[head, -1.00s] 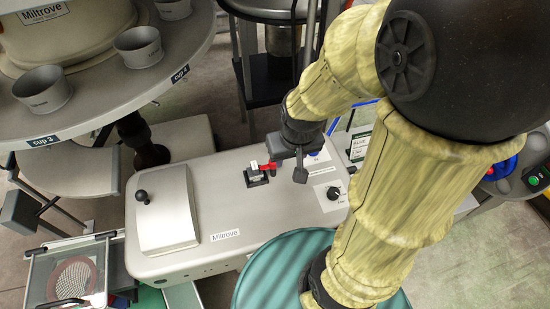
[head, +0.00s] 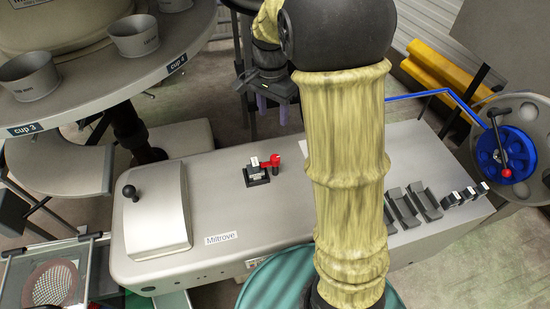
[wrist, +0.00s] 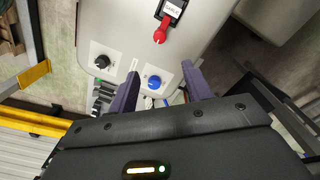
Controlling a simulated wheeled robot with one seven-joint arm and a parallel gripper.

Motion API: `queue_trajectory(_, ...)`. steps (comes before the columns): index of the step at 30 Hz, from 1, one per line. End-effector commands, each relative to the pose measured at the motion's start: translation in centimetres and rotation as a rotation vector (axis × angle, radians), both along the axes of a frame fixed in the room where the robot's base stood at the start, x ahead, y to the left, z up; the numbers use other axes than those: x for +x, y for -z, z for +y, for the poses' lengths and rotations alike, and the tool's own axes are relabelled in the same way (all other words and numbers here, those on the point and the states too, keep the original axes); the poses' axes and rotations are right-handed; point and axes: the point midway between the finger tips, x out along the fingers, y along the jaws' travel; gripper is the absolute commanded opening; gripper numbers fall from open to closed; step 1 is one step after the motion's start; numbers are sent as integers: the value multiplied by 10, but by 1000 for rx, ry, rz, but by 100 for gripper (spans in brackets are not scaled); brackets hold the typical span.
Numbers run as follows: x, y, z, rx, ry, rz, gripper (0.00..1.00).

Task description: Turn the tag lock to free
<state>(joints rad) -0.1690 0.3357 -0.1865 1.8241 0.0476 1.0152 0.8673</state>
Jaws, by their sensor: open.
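A black round knob (wrist: 101,62) on a white label plate shows in the wrist view at the left of the grey machine top. A blue round knob (wrist: 154,82) on another plate shows between the fingers in that view. The plate lettering is too small to read, so I cannot tell which knob is the tag lock. In the head view my arm hides both knobs. My gripper (head: 273,108) is open and empty, beyond the machine's far edge; its purple fingers also show in the wrist view (wrist: 162,72).
A red lever (head: 270,163) on a black mount stands on the machine top (head: 220,195). A black-knobbed cover (head: 158,212) is at its left end. Grey slots and several small blocks (head: 465,195) are at the right. A round cup table (head: 95,95) is at upper left.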

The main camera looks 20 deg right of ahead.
Motion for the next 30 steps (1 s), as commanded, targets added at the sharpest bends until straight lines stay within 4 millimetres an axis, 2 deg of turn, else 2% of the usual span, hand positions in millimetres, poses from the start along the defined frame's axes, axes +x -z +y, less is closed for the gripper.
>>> queue_trajectory(7,0,1,0,0,-2,0,50)
queue_trajectory(11,-1,11,-1,0,-2,3,50)
queue_trajectory(17,-2,40,-2,-1,-2,4,50)
queue_trajectory(30,-5,118,-3,0,-2,5,50)
